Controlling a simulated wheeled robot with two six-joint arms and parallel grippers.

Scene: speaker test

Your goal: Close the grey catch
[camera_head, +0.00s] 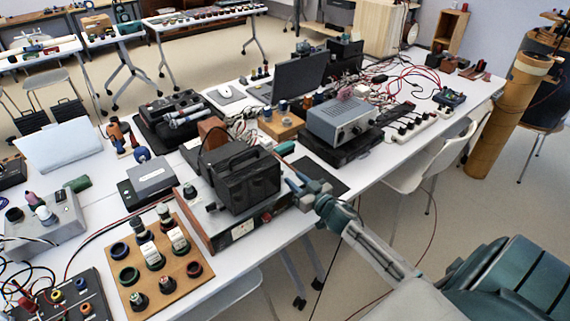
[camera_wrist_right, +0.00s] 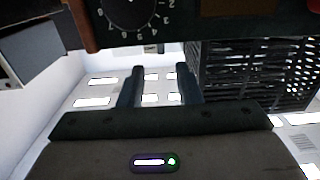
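My right gripper (camera_head: 298,183) is at the table's front edge, beside the right end of a wood-sided device (camera_head: 236,232) that carries a black box (camera_head: 245,180). In the right wrist view, its two dark fingers (camera_wrist_right: 158,72) stand apart with nothing gripped between them. Just beyond the fingertips is a black panel with a numbered dial (camera_wrist_right: 132,10). I cannot make out the grey catch in either view; it may be hidden or too small. Whether the fingers touch the device cannot be told. My left gripper is out of view.
A wooden board with knobs and switches (camera_head: 182,275) lies left of the device. A black-and-grey unit (camera_head: 150,184) stands behind it. A white chair (camera_head: 425,160) is by the front edge.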

